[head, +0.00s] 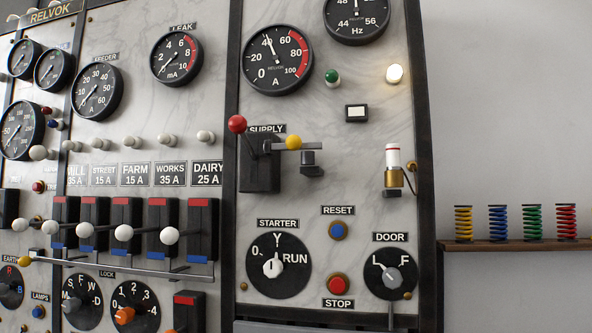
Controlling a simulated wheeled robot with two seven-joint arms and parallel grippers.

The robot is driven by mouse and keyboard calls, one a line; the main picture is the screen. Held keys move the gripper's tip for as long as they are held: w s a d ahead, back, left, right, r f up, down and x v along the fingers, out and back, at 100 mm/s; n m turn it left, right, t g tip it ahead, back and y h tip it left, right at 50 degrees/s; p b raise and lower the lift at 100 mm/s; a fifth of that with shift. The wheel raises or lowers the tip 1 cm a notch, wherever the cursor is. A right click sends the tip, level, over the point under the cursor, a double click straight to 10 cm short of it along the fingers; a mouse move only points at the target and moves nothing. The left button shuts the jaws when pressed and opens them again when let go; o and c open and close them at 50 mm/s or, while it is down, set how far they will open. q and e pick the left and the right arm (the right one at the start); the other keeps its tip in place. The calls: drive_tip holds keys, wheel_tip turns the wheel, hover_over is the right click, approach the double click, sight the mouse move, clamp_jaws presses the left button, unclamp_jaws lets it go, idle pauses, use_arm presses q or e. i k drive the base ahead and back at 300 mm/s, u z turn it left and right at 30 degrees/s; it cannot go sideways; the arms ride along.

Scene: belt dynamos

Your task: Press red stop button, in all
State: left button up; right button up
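The red stop button (338,286) sits low on the right-hand marble panel, in a brass ring, above a black label reading STOP (338,304). It is right of the STARTER rotary switch (278,266) and below the blue RESET button (338,231). Nothing covers it. Whether it is pressed in cannot be told from this angle. Neither of my grippers shows in the head view.
The DOOR knob (390,275) is right of the stop button. Above are the red-balled SUPPLY lever (238,124) and a yellow-tipped handle (293,143) sticking out. White-balled levers (124,233) project at left. A wooden shelf (510,245) holds coloured springs at right.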

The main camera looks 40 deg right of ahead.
sight(338, 285)
drive_tip(key=z, duration=1.4)
